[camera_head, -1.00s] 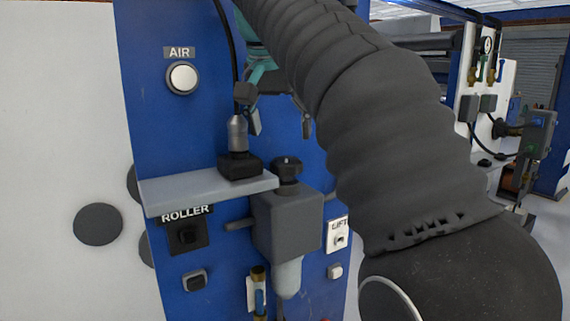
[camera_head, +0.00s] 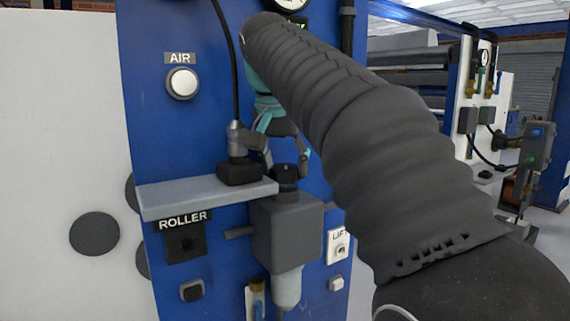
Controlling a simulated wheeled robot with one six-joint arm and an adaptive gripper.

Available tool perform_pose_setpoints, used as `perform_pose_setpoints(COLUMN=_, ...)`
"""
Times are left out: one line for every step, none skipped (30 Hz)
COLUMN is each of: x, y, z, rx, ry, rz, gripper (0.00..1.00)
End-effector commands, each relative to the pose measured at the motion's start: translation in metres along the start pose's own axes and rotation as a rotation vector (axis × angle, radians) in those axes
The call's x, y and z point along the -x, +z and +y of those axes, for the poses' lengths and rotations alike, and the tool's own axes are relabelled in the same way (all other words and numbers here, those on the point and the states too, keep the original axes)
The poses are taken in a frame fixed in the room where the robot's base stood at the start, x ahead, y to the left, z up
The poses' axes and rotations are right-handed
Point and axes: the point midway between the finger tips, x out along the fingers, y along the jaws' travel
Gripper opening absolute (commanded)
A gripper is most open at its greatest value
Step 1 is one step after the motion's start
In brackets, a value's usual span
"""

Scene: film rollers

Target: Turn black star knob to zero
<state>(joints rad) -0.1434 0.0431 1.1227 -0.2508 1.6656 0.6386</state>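The black star knob (camera_head: 285,173) sits on top of a grey regulator block (camera_head: 285,235) on the blue panel. My gripper (camera_head: 286,161) points down just above the knob, with one finger to the left of it and one to the right. The fingers are apart and hold nothing visible. I cannot tell whether they touch the knob. The knob's markings are too small to read. My arm's dark sleeve covers the area to the right of the gripper.
A grey shelf (camera_head: 205,197) with a black cable connector (camera_head: 239,168) is close on the left of the knob. The AIR button (camera_head: 182,83), ROLLER switch (camera_head: 185,242) and LIFT switch (camera_head: 340,246) are on the blue panel (camera_head: 160,130). A gauge (camera_head: 290,3) shows at the top.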

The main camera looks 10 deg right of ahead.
Motion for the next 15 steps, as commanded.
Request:
perform_pose_setpoints(x=-0.0003, y=0.0001, z=-0.0001, rx=0.0, ry=0.0, rz=-0.001, gripper=0.32)
perform_pose_setpoints(x=-0.0003, y=0.0001, z=-0.0001, rx=0.0, ry=0.0, rz=-0.001, gripper=0.25)
perform_pose_setpoints(x=-0.0003, y=0.0001, z=-0.0001, rx=0.0, ry=0.0, rz=-0.001, gripper=0.25)
perform_pose_setpoints(x=-0.0004, y=0.0001, z=-0.0001, rx=0.0, ry=0.0, rz=-0.001, gripper=0.25)
perform_pose_setpoints(x=-0.0004, y=0.0001, z=-0.0001, rx=0.001, ry=0.0, rz=-0.001, gripper=0.25)
perform_pose_setpoints(x=-0.0003, y=0.0001, z=-0.0001, rx=0.002, ry=0.0, rz=-0.001, gripper=0.25)
perform_pose_setpoints(x=-0.0002, y=0.0001, z=-0.0001, rx=0.003, ry=-0.001, rz=-0.001, gripper=0.25)
perform_pose_setpoints(x=-0.0001, y=0.0, z=0.0, rx=0.006, ry=-0.002, rz=-0.001, gripper=0.25)
perform_pose_setpoints(x=0.0001, y=-0.0001, z=0.0, rx=0.011, ry=-0.004, rz=-0.001, gripper=0.25)
perform_pose_setpoints(x=0.0002, y=-0.0001, z=0.0001, rx=0.018, ry=-0.007, rz=-0.001, gripper=0.24)
perform_pose_setpoints(x=0.0004, y=-0.0001, z=0.0001, rx=0.025, ry=-0.01, rz=-0.001, gripper=0.24)
perform_pose_setpoints(x=0.0006, y=-0.0001, z=0.0002, rx=0.036, ry=-0.015, rz=-0.002, gripper=0.24)
perform_pose_setpoints(x=0.0006, y=-0.0001, z=0.0004, rx=0.048, ry=-0.019, rz=-0.002, gripper=0.24)
perform_pose_setpoints(x=0.0007, y=-0.0002, z=0.0006, rx=0.06, ry=-0.024, rz=-0.003, gripper=0.24)
perform_pose_setpoints(x=0.0009, y=-0.0005, z=0.001, rx=0.079, ry=-0.032, rz=-0.002, gripper=0.24)
